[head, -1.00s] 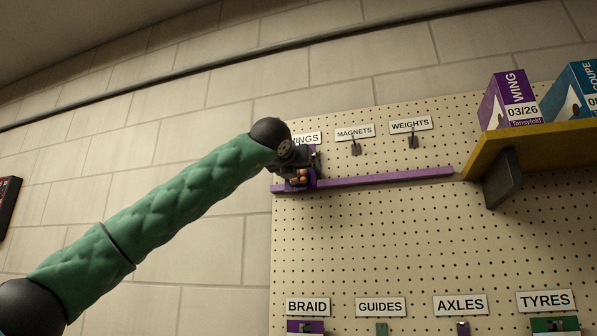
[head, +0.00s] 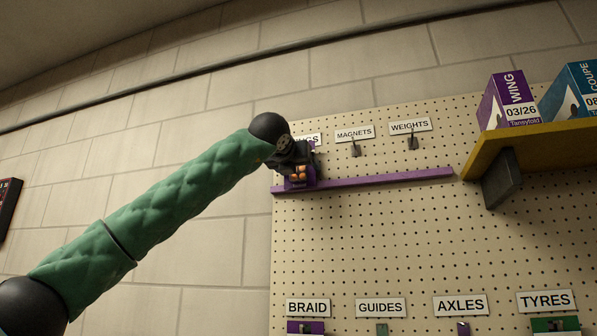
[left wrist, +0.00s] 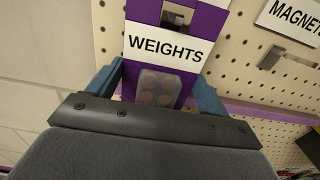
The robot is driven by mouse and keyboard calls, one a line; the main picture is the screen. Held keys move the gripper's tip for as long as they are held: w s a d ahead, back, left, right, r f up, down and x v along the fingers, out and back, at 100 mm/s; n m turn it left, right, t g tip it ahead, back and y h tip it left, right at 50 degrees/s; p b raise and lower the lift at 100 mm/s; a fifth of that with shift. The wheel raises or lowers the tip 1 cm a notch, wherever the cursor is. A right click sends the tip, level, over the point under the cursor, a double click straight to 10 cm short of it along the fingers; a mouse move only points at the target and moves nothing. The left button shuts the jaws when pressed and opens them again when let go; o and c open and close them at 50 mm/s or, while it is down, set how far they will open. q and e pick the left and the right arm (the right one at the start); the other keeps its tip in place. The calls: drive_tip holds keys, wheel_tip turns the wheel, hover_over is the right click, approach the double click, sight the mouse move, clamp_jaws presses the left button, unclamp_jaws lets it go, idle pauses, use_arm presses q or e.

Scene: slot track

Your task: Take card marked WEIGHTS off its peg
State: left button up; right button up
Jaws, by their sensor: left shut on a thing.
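The purple card marked WEIGHTS (left wrist: 165,48) fills the middle of the left wrist view, with a white name band and a clear blister of round pieces below. My left gripper (left wrist: 156,88) is shut on it, with one blue-grey finger at each side. In the head view the card (head: 299,183) shows as a small purple piece with orange contents, in front of the board's upper left corner. My left gripper (head: 297,166) covers part of it. The card's slot (left wrist: 178,13) shows at the top of the wrist view; I cannot tell whether a peg is still through it. My right gripper is not in view.
The pegs under MAGNETS (head: 355,148) and WEIGHTS (head: 413,141) are bare. A purple rail (head: 390,180) runs just below them. A yellow shelf (head: 530,140) with boxes juts out at right.

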use_arm(q)
drive_tip(key=b+v, duration=0.3)
drive_tip(key=v, duration=0.2)
drive_tip(key=shift+s+r+b, duration=0.1)
drive_tip(key=shift+r+b, duration=0.05)
drive_tip(key=shift+b, duration=0.15)
idle(0.6)
drive_tip(key=b+v, duration=0.3)
drive_tip(key=v, duration=0.3)
drive_tip(key=shift+b, duration=0.3)
idle(0.5)
drive_tip(key=shift+r, duration=0.1)
idle(0.4)
